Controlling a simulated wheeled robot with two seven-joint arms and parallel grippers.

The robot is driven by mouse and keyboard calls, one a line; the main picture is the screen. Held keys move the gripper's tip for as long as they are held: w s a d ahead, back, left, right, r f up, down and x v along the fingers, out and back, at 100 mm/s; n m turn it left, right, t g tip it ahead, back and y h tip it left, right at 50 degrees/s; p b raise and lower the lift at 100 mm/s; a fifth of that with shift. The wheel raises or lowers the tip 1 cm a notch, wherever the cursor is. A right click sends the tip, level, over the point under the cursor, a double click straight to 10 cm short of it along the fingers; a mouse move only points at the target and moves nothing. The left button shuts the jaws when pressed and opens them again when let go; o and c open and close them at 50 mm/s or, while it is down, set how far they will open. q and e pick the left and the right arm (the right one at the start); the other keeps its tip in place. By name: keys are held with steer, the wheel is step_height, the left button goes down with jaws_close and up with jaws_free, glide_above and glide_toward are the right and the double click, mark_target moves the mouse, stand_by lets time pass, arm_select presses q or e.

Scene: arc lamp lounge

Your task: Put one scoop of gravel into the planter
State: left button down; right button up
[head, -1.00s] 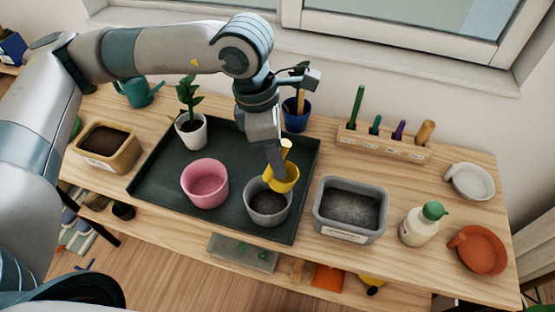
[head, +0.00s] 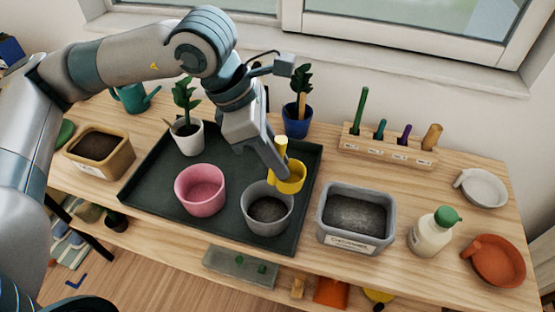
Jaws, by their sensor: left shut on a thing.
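My left gripper (head: 281,166) is shut on the upright handle of a yellow scoop (head: 290,181). The scoop hangs over the dark tray, just behind and right of the rim of a grey pot (head: 267,223). The scoop's contents cannot be made out. The grey pot holds dark grainy material. A pink pot (head: 200,205) stands to its left and looks empty. The grey gravel bin (head: 356,235), with a label on its front, stands right of the tray and holds dark grey grains. I cannot tell which pot is the planter. My right gripper is not in view.
The dark tray (head: 150,185) also bears a plant in a white pot (head: 190,142). A blue pot (head: 297,127) stands behind it, a tan soil bin (head: 99,165) left. A tool rack (head: 390,150), a bottle (head: 433,235) and two dishes (head: 484,188) (head: 498,262) stand right.

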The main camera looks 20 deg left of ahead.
mark_target(277, 142)
arm_select(q)
steer(key=shift+r, duration=0.15)
steer(key=shift+r+p, duration=0.5)
steer(key=shift+r, duration=1.4)
